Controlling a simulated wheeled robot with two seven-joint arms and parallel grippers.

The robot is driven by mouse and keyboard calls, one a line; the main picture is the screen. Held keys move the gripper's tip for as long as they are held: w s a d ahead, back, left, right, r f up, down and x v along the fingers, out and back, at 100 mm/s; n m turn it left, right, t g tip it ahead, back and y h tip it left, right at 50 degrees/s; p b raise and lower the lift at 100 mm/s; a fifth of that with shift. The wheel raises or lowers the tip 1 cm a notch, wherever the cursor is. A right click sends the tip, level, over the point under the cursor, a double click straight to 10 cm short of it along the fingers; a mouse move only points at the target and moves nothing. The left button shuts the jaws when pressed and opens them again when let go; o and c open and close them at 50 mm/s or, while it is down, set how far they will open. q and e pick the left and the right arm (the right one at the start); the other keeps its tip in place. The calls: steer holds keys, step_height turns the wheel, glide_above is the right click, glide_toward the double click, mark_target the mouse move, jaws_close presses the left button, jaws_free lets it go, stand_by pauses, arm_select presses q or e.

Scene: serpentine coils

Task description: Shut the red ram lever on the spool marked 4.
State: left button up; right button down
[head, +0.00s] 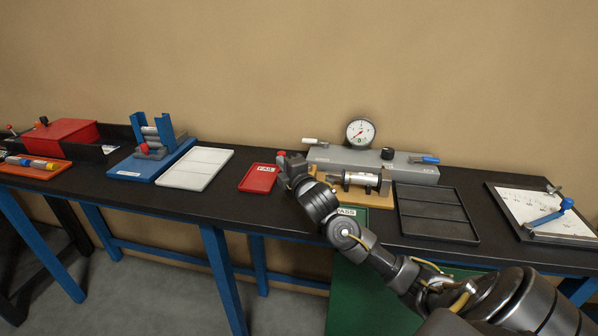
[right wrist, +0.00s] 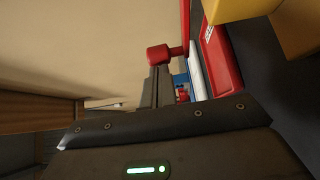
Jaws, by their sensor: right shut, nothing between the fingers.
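The silver and dark spool (head: 357,180) lies across a wooden stand (head: 385,187) in front of the grey gauge block; I cannot read a 4 on it. A red knob (head: 281,153) shows at the tip of my right gripper (head: 289,166), left of the spool. In the right wrist view a red knob (right wrist: 160,54) on a red bar (right wrist: 186,25) is close to the fingertips of my right gripper (right wrist: 155,85). I cannot tell whether they touch. The right gripper is shut and empty. My forearm hides part of the stand. My left gripper is out of view.
A red FAIL tray (head: 259,178) and a white tray (head: 195,168) lie left of the gripper. The grey block (head: 400,168) with a dial gauge (head: 360,132) stands behind the spool. A black tray (head: 435,213) and a clamp board (head: 545,213) are to the right.

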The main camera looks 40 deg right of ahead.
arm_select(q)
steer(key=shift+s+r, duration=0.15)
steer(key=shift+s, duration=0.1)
arm_select(e)
steer(key=shift+w, duration=0.5)
steer(key=shift+a, duration=0.15)
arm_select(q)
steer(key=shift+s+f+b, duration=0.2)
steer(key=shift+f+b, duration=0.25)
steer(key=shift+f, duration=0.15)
arm_select(e)
steer(key=s+a, duration=0.6)
steer(key=s, duration=0.5)
steer(key=shift+s, duration=0.25)
